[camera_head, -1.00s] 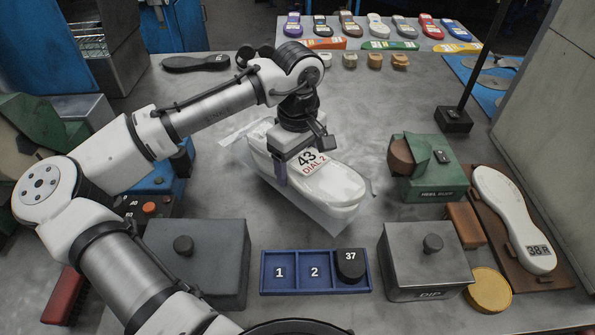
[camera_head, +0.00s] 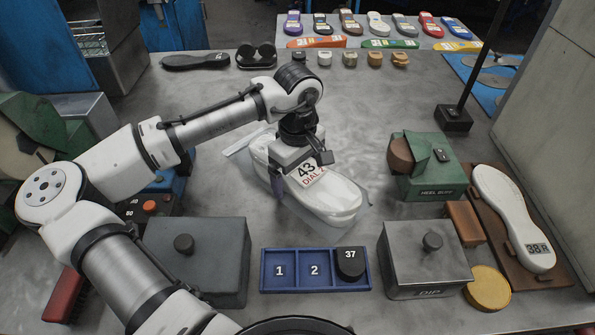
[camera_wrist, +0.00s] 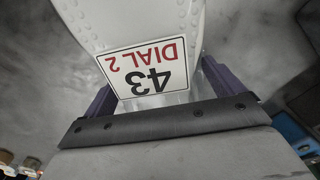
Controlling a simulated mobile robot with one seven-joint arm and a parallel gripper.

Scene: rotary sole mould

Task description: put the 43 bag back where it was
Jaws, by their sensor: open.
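The 43 bag (camera_head: 338,197) is a clear bag around a white sole, with a white label reading "43 DIAL 2". It lies slanting on the grey table in the middle of the head view. My gripper (camera_head: 300,174) is over the bag's middle, at the label. In the wrist view the label (camera_wrist: 145,70) shows upside down, between the purple fingers of my gripper (camera_wrist: 167,88). The fingers stand open on either side of the bag. Their tips and any contact with the bag are hidden.
A blue tray (camera_head: 316,288) with slots 1, 2 and a black 37 piece is in front. A grey box (camera_head: 198,265) and the DIP box (camera_head: 428,265) flank it. The green heel buff block (camera_head: 428,180) is at right. Bare table lies behind the bag.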

